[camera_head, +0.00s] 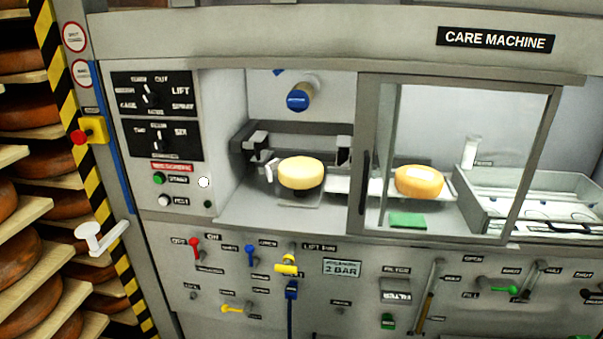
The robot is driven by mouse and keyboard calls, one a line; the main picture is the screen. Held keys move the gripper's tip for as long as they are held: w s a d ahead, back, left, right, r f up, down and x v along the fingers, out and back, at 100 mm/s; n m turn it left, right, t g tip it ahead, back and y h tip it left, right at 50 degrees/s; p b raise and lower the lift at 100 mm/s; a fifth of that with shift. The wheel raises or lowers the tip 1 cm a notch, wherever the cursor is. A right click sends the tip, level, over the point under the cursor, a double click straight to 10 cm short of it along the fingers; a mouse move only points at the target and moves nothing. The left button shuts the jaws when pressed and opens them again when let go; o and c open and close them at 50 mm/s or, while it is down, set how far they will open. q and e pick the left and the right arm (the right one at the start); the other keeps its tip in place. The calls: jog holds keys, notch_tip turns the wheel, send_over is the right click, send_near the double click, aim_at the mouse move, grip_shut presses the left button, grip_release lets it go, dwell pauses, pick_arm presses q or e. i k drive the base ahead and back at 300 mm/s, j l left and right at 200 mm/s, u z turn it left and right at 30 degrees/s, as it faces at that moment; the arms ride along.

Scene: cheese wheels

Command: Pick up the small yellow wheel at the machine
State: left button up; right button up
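A small pale yellow wheel (302,174) sits in the open bay of the care machine (400,55), on a low grey support between dark clamp-like parts (258,148). A second small wheel (418,183), more orange and with a pale patch on top, rests on a light tray to the right, seen through the framed glass panel. Neither of my grippers shows in the head view, and nothing of mine touches either wheel.
The glass panel's frame (372,160) stands right of the pale wheel. A blue-ended nozzle (299,98) hangs above it. Levers and valves line the front (340,290) below. Shelves of brown wheels (30,255) stand left, beside a white handle (100,239).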

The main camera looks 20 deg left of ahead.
aim_at(295, 172)
jog(key=u, duration=1.95)
jog(key=z, duration=0.45)
jog(key=i+j+z, duration=0.2)
jog(key=j+z, duration=0.25)
jog(key=i+j+z, duration=0.15)
jog(key=j+z, duration=0.15)
jog(key=z, duration=0.15)
jog(key=i+j+z, duration=0.1)
jog(key=j, duration=0.45)
jog(key=i+j+z, duration=0.1)
jog(key=j, duration=1)
jog(key=i+z, duration=0.05)
